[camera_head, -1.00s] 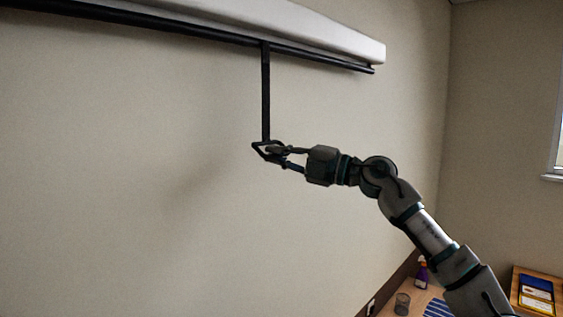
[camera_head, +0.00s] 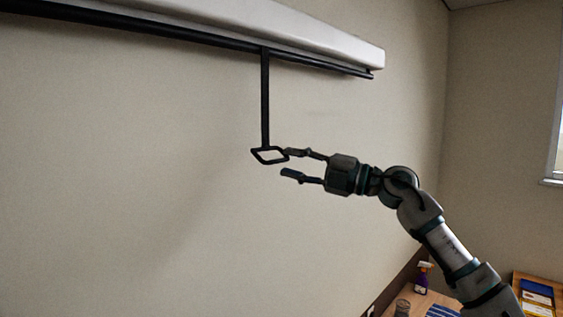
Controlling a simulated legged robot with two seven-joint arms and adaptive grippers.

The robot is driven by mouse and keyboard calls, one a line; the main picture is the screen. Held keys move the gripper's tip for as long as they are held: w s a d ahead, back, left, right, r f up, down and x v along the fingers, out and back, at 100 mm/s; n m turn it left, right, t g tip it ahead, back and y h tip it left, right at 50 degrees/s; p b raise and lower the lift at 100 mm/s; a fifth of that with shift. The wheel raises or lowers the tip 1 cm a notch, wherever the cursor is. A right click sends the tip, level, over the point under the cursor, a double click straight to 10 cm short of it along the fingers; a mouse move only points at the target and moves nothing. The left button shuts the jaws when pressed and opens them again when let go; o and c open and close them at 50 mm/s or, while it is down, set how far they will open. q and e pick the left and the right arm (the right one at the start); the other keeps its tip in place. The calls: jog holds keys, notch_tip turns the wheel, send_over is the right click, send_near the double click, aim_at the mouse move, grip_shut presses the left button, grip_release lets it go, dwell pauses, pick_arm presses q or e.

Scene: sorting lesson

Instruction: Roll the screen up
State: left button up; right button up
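The screen's white housing (camera_head: 318,38) runs along the top of the wall. The screen's black bottom bar (camera_head: 200,37) sits right beneath the housing, and no screen cloth shows below it. A black pull strap (camera_head: 265,100) hangs from the bar and ends in a diamond-shaped handle (camera_head: 257,156). My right gripper (camera_head: 288,164) is open, its fingers spread just right of the handle. The upper fingertip is close to the handle's right corner; I cannot tell whether they touch. My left gripper is not in view.
At the lower right, a wooden surface holds a purple spray bottle (camera_head: 422,278), a grey cup (camera_head: 402,308) and a blue striped item (camera_head: 442,310). A wooden tray (camera_head: 518,284) with blue and yellow items stands farther right. The wall below the bar is clear.

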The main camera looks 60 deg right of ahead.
jog(key=v, duration=0.8)
jog(key=shift+s+d, duration=0.25)
jog(key=shift+s, duration=0.05)
